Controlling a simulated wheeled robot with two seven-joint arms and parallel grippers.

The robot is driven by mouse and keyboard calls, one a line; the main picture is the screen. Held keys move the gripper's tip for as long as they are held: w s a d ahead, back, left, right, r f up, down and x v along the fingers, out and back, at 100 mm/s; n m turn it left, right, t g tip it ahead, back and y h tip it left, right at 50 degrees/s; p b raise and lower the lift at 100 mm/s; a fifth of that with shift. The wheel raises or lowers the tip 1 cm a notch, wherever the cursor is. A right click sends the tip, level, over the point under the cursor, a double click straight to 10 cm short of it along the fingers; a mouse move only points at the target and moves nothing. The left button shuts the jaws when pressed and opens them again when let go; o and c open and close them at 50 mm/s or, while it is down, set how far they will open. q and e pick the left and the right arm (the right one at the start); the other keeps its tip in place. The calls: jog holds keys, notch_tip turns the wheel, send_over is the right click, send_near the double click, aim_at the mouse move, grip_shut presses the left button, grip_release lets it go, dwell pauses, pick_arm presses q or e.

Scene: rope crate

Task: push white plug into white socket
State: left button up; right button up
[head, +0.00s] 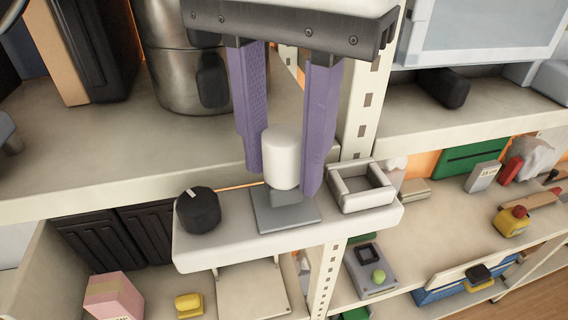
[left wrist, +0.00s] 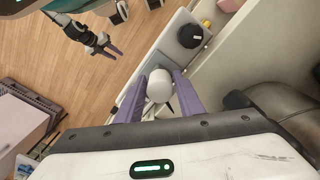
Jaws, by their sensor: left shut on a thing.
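The white plug (head: 281,157) is a rounded upright cylinder with a grey block under it. My left gripper (head: 281,180) is shut on it, one purple finger on each side. The plug also shows between the fingers in the left wrist view (left wrist: 160,86). Its lower end is over a flat grey square plate (head: 298,222) on a white ledge; I cannot tell whether they touch. A white square frame with a recess, seemingly the white socket (head: 374,201), is on the ledge just right of the plate. My right gripper (left wrist: 108,49) is small and far off in the left wrist view.
A black knob (head: 197,210) is on the ledge left of the plate. A metal pot (head: 185,60) stands on the shelf behind. A perforated white post (head: 362,110) rises behind the socket. A lower shelf holds a pink box (head: 112,298) and a yellow object (head: 189,305).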

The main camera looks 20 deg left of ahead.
aim_at(283, 134)
pick_arm(q)
jog(key=shift+r+p, duration=0.4)
jog(key=shift+r, duration=0.2)
jog(key=shift+r+p, duration=0.95)
jog(key=shift+r, duration=1.4)
